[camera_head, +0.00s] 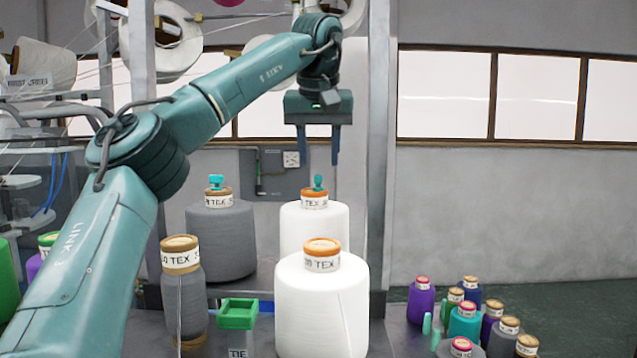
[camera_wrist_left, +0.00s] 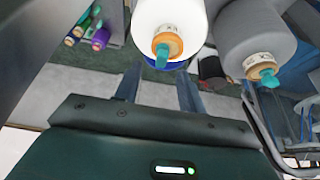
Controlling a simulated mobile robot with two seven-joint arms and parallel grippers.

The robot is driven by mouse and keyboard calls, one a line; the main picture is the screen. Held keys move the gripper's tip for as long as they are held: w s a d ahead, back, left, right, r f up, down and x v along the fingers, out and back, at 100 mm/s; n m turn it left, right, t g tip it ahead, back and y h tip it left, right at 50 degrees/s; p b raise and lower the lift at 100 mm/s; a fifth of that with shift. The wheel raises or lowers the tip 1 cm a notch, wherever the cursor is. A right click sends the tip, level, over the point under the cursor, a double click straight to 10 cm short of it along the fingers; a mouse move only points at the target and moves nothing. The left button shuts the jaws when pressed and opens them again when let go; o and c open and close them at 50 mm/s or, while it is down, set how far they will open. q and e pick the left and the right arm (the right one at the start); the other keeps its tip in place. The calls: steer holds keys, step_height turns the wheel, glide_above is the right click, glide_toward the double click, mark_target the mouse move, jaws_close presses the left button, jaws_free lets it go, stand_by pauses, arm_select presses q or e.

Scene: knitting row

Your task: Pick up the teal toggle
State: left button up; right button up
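Two small teal toggles show. One teal toggle (camera_head: 318,183) stands on the orange top of the rear white cone (camera_head: 314,232); it also shows in the left wrist view (camera_wrist_left: 162,56). The other teal toggle (camera_head: 215,181) stands on the brown top of the rear grey cone (camera_head: 220,243), and in the left wrist view (camera_wrist_left: 268,77) it is at the right. My left gripper (camera_head: 319,160) points down above the white cone's toggle, fingers apart with nothing between them. In the left wrist view the fingers (camera_wrist_left: 159,90) also stand apart. My right gripper is not in view.
A front white cone (camera_head: 322,310), a slim grey cone (camera_head: 183,300) and a green open-topped box (camera_head: 238,315) stand nearer. Several small coloured cones (camera_head: 465,322) crowd the right. A metal post (camera_head: 380,150) rises just right of the left gripper.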

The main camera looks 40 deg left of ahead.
mark_target(318, 175)
arm_select(q)
steer(key=x, duration=0.3)
steer(key=shift+a+f, duration=0.1)
steer(key=shift+f, duration=0.3)
jaws_close()
